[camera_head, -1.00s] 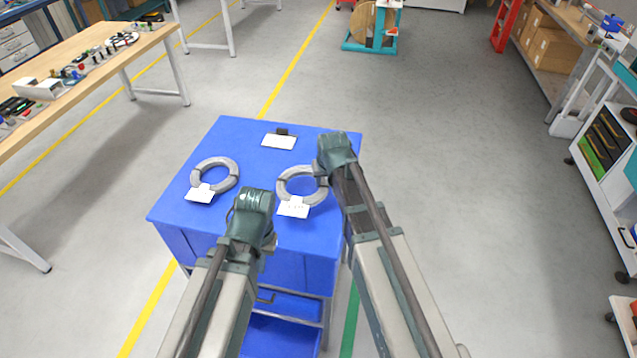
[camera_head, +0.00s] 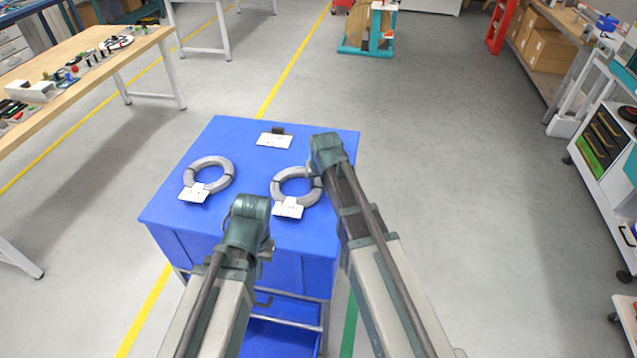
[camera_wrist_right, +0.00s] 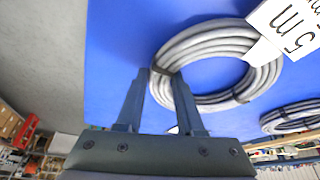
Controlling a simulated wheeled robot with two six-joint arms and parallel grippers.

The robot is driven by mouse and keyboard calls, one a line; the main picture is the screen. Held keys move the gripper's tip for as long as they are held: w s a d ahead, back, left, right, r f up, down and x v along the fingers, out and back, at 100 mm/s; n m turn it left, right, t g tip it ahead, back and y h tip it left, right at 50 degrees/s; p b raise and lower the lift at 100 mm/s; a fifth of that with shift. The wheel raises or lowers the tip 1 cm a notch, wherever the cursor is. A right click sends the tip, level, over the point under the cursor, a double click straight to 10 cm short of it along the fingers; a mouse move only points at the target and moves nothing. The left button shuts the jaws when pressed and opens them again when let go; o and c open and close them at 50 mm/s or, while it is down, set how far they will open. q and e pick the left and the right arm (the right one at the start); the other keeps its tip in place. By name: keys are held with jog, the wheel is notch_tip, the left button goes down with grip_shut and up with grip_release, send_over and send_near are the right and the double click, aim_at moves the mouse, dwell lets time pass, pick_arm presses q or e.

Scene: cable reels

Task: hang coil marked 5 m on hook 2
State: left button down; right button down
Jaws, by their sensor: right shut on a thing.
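The coil marked 5 m (camera_head: 284,198) is a grey ring with a white card, lying on the right part of the blue cart top. Its card (camera_wrist_right: 288,28) reads 5 m in the right wrist view. My right gripper (camera_wrist_right: 158,76) is shut on the near side of this coil, beside a dark tie, with one finger on each side of the strand. In the head view my right gripper (camera_head: 318,172) is at the coil's right edge, its fingers mostly hidden. My left gripper (camera_head: 268,250) is over the cart's front edge, away from the coils; its jaw state is unclear. No numbered hook shows.
A second grey coil (camera_head: 208,162) with a white card lies on the left of the cart (camera_head: 240,150). A white card (camera_head: 274,141) with a small dark piece stands at the back. A wooden bench (camera_head: 90,60) is far left; shelves (camera_head: 600,150) are right. Grey floor around the cart is open.

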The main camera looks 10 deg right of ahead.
jog(key=c, duration=0.5)
grip_release()
jog(key=shift+f, duration=0.1)
jog(key=p+v, duration=1.3)
jog(key=v, duration=0.1)
jog(key=s+a+f+n+g+h, duration=0.15)
jog(key=s+a, duration=0.25)
jog(key=s, duration=0.6)
jog(key=s+a+n+g, duration=0.2)
jog(key=s+a+g, duration=0.15)
jog(key=s, duration=0.65)
jog(key=f+b, duration=0.9)
jog(key=shift+a+f+b, duration=0.3)
jog(key=shift+f+b, duration=0.05)
jog(key=shift+f, duration=0.05)
